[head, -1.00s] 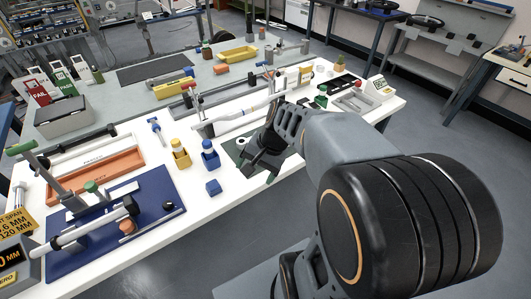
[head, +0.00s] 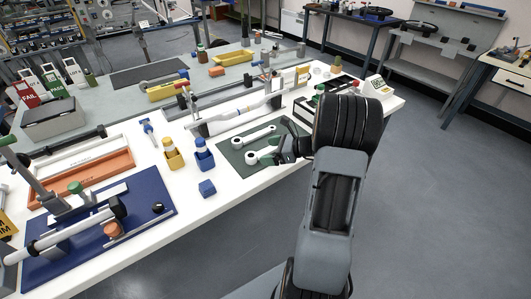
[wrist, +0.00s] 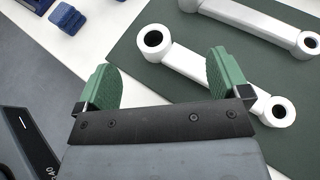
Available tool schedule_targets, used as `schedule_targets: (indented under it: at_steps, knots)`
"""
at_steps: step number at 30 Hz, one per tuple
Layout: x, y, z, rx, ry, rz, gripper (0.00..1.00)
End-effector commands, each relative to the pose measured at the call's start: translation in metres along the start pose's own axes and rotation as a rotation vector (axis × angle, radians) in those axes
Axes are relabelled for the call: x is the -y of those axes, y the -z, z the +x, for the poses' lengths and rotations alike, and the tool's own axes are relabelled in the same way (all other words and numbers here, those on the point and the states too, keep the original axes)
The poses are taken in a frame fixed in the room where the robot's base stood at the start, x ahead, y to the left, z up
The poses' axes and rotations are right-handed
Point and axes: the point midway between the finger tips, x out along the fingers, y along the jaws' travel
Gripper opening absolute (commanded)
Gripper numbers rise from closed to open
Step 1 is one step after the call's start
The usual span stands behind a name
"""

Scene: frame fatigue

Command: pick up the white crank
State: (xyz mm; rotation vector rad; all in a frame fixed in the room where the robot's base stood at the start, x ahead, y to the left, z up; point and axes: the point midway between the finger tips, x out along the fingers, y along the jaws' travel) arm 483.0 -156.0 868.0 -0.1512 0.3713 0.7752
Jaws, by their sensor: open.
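Two white cranks lie on a dark green mat (head: 238,153) near the table's front edge. The nearer crank (head: 252,157) is partly hidden by my gripper (head: 284,150) in the head view. In the wrist view, this crank (wrist: 186,62) slants from a ring ahead of the fingers to a ring right of the right finger, which covers part of its shaft. The farther crank (head: 254,136) lies beyond, also at the top right of the wrist view (wrist: 262,23). My gripper (wrist: 165,82) is open with green pads and nothing between them. Its exact height above the crank cannot be told.
Left of the mat stand a blue holder (head: 204,157), a yellow holder (head: 174,156) and a blue block (head: 207,188). A rail fixture (head: 235,115) stands behind the mat. A blue board with a gauge (head: 72,262) lies at the front left.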

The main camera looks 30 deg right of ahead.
Motion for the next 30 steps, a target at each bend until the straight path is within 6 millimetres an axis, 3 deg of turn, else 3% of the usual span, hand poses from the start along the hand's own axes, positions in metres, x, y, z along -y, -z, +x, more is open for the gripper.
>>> schedule_targets:
  at_steps: [10, 19, 30]
  knots:
    - [-0.001, 0.001, 0.025, -0.002, -0.003, -0.002, 0.94]
    - [-0.002, 0.003, 0.063, -0.001, -0.003, -0.003, 0.94]
    - [-0.001, 0.003, 0.07, -0.002, -0.001, -0.003, 0.94]
